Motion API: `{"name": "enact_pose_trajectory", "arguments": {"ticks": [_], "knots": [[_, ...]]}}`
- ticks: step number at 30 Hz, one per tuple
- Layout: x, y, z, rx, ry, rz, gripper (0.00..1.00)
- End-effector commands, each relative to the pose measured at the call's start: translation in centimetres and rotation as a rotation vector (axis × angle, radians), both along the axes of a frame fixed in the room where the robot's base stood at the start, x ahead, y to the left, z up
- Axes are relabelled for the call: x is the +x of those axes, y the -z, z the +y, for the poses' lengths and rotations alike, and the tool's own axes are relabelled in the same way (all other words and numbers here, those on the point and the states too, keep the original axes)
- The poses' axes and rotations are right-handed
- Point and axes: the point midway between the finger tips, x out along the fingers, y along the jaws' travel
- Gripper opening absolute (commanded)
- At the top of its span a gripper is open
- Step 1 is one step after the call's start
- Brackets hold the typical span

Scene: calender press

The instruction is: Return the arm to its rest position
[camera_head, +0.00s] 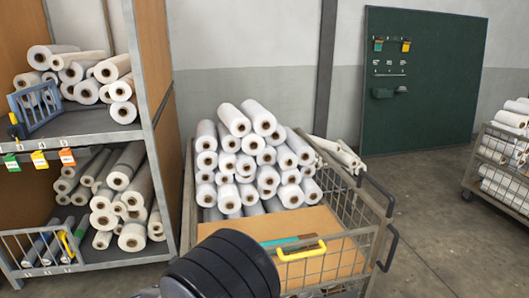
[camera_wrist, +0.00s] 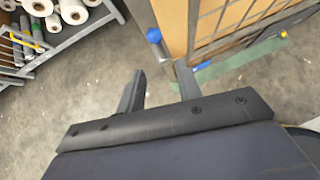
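My gripper (camera_wrist: 159,70) shows in the wrist view with its two dark fingers apart and nothing between them. It is open and points toward the grey concrete floor. A wooden panel with a metal mesh (camera_wrist: 195,25) is close beyond the right finger, and no contact shows. In the head view a dark ribbed part of my arm (camera_head: 225,268) is at the bottom, in front of the wire cart (camera_head: 345,185). My gripper's fingers are not visible in the head view.
The wire cart holds a stack of white rolls (camera_head: 255,155) and a cardboard sheet (camera_head: 290,228). A shelf rack (camera_head: 90,128) with rolls stands at left. A green board (camera_head: 425,90) is on the back wall. Another cart (camera_head: 500,165) stands at right. Floor at lower right is clear.

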Motion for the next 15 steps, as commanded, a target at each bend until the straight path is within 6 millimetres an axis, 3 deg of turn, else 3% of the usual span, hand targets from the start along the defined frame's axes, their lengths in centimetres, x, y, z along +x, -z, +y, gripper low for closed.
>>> {"name": "enact_pose_trajectory", "arguments": {"ticks": [2,15], "knots": [[-1.3,-1.4,0.0,0.001,-0.003,0.0,0.33],[5.3,5.4,0.1,0.0,0.003,0.001,0.33]]}}
